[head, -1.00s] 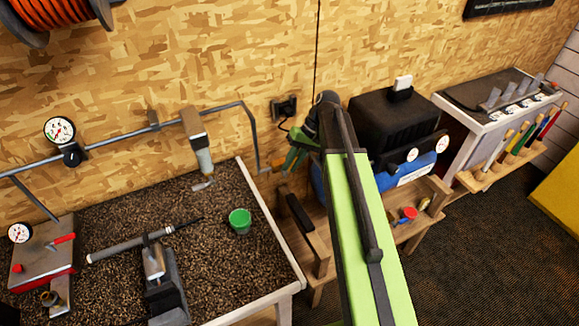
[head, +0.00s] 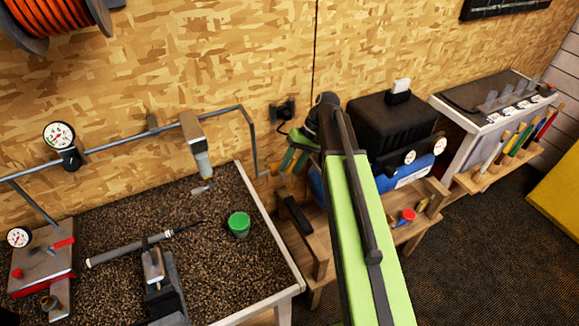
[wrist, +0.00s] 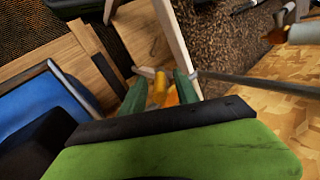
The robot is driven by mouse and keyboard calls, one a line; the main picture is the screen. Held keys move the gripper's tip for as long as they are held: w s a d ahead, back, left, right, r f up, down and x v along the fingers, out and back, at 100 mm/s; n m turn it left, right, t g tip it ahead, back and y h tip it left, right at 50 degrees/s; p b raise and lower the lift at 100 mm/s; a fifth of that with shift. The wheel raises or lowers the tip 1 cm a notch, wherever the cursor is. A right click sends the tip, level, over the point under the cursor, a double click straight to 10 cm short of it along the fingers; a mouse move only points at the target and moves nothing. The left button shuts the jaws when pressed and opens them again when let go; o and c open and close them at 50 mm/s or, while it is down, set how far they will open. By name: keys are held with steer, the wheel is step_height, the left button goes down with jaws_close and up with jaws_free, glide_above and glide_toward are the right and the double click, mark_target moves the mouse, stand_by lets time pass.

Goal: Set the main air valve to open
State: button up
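A yellow-orange valve handle (head: 266,173) shows at the lower end of the grey wall pipe (head: 253,135), just left of my gripper's fingertips. I take it for the main air valve. My gripper (head: 288,160) reaches toward it with green fingers. In the wrist view my gripper (wrist: 160,88) is open, one finger on each side of the yellow-orange handle (wrist: 158,87). I cannot tell whether the fingers touch it. The valve body is mostly hidden.
A blue compressor tank (head: 385,180) stands right of the valve, partly behind my arm. A wooden shelf (head: 320,225) is below.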

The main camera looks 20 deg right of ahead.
steer(key=p+v, duration=1.3)
steer(key=v, duration=0.3)
steer(key=shift+d+r, duration=0.25)
steer(key=shift+c, duration=0.4)
steer(key=s+a+f+b, duration=0.1)
steer(key=a+f+b, duration=0.1)
steer(key=s+a+f+h+b, duration=0.1)
steer(key=f+b, duration=0.1)
steer(key=f, duration=0.1)
steer(key=s+a+f+h+b, duration=0.1)
steer(key=s+a+f+b, duration=0.1)
steer(key=f, duration=0.1)
steer(key=shift+s+a+f, duration=0.1)
steer(key=shift+a+f, duration=0.15)
steer(key=shift+a, duration=0.05)
steer(key=c, duration=0.7)
steer(key=s+a+f+h+b, duration=0.1)
steer(key=f+b, duration=0.1)
steer(key=s+a+f+h+b, duration=0.1)
steer(key=s+a+f+b, duration=0.1)
steer(key=f, duration=0.1)
steer(key=s+a+f+t+h+b, duration=0.1)
steer(key=s+a+f+b, duration=0.1)
steer(key=shift+s+a+f+b, duration=0.1)
steer(key=shift+s+f+b, duration=0.05)
steer(key=shift+f+b, duration=0.2)
jaws_close()
steer(key=shift+s+a+f+h, duration=0.2)
steer(key=shift+a+h, duration=0.1)
steer(key=shift+h, duration=0.1)
